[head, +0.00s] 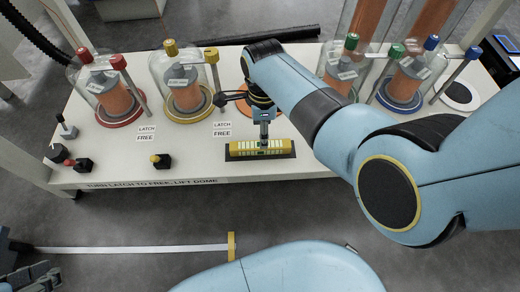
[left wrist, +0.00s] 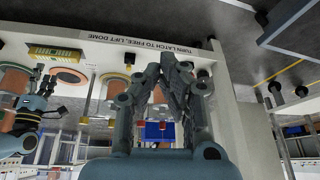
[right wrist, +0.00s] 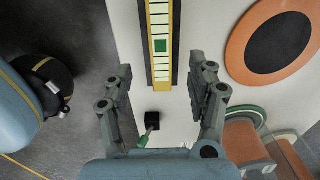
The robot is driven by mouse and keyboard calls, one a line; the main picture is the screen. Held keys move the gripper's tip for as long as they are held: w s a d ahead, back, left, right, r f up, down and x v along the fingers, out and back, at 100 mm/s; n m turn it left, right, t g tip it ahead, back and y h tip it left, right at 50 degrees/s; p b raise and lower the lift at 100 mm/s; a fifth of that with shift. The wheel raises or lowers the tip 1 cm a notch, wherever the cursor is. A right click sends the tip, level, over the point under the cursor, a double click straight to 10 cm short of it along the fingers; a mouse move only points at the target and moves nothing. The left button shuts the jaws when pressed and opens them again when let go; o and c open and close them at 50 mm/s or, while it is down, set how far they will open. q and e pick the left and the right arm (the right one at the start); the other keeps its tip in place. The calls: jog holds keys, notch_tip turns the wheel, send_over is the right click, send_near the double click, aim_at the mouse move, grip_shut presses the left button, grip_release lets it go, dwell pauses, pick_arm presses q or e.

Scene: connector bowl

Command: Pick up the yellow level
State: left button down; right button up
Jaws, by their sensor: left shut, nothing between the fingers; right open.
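The yellow level (head: 260,147) is a yellow bar with pale segments, lying on a dark strip at the table's front edge. In the right wrist view the level (right wrist: 160,40) has a green square and lies between and beyond the fingertips. It also shows in the left wrist view (left wrist: 57,52). My right gripper (right wrist: 166,72) is open and empty, its fingers to either side of the level's near end in that view; in the head view it is above the level and partly hidden. My left gripper (head: 32,272) is at the lower left, away from the table; its fingers (left wrist: 168,62) are shut and empty.
Glass domes with red (head: 120,112) and yellow (head: 188,108) rings stand behind the level. Green and blue ones (head: 402,92) stand at right. Small black knobs (head: 160,160) stand left of the level. An orange disc (right wrist: 280,42) lies beside it. The table's front edge is close.

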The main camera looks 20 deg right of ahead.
pick_arm(q)
jog(key=shift+w+f+t+b, duration=0.3)
jog(key=shift+f+t, duration=0.2)
jog(key=shift+f, duration=0.2)
jog(key=shift+w+f+t+b, duration=0.2)
jog(key=shift+f+t+b, duration=0.1)
jog(key=shift+f+t, duration=0.3)
pick_arm(e)
jog(key=shift+f, duration=0.85)
jog(key=shift+a+f+b, duration=0.15)
jog(key=shift+f+b, duration=0.6)
jog(key=shift+f, duration=0.05)
jog(key=shift+a+f+b, duration=0.1)
jog(key=shift+f+b, duration=0.65)
jog(key=shift+b, duration=0.1)
notch_tip(320, 180, down, 2)
jog(key=shift+w+b, duration=0.1)
jog(key=shift+b, duration=0.9)
pick_arm(q)
jog(key=w+t, duration=0.1)
jog(key=t, duration=0.1)
jog(key=w+r+t, duration=0.1)
jog(key=t, duration=0.2)
jog(key=w+d+t+h, duration=0.1)
jog(key=t, duration=0.2)
jog(key=shift+w+d+r+m, duration=0.1)
jog(key=shift+w+r+m, duration=0.25)
jog(key=shift+w+m, duration=0.05)
pick_arm(e)
grip_shut()
